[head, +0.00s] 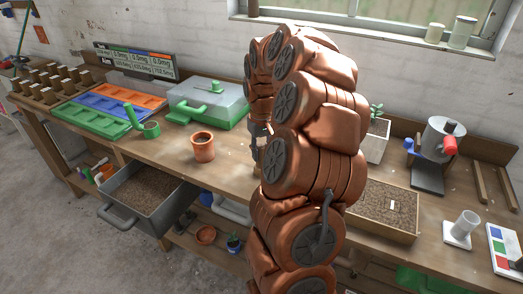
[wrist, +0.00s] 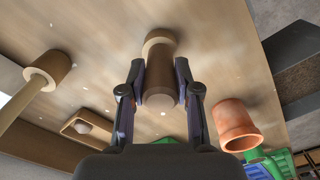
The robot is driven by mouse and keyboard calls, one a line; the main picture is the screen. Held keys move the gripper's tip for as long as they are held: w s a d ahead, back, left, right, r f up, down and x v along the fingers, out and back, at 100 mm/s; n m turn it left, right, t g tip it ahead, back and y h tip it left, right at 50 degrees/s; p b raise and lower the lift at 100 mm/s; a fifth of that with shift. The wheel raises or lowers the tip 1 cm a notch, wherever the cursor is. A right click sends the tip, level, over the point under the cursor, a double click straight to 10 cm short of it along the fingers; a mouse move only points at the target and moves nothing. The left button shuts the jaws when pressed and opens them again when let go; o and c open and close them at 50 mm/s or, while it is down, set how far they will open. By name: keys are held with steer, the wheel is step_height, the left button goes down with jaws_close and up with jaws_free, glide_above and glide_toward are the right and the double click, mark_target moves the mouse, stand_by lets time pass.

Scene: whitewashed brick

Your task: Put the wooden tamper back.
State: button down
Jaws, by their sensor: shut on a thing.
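My gripper (wrist: 162,82) is in the wrist view, its two dark fingers closed on the sides of a brown wooden cylinder with a paler disc at its far end, which looks like the wooden tamper (wrist: 163,68). I cannot tell whether the disc touches the bench. In the head view my arm covers the tamper and most of the gripper. To the left in the wrist view is a small wooden block with a recess (wrist: 75,124) holding something pale and round.
Left of the tamper in the wrist view is a brown piece with a pale rod (wrist: 30,90). A terracotta pot (head: 203,148) stands on the bench (head: 175,158), left of my arm. A soil-filled tray (head: 375,218) is to the right. A grey soil drawer (head: 140,205) sticks out in front.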

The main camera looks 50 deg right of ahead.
steer(key=shift+f, duration=0.25)
steer(key=c, duration=0.8)
jaws_free()
steer(key=shift+r, duration=0.1)
steer(key=shift+r, duration=0.1)
step_height(320, 180, up, 11)
steer(key=b, duration=0.3)
steer(key=shift+r, duration=0.55)
steer(key=shift+a, duration=0.1)
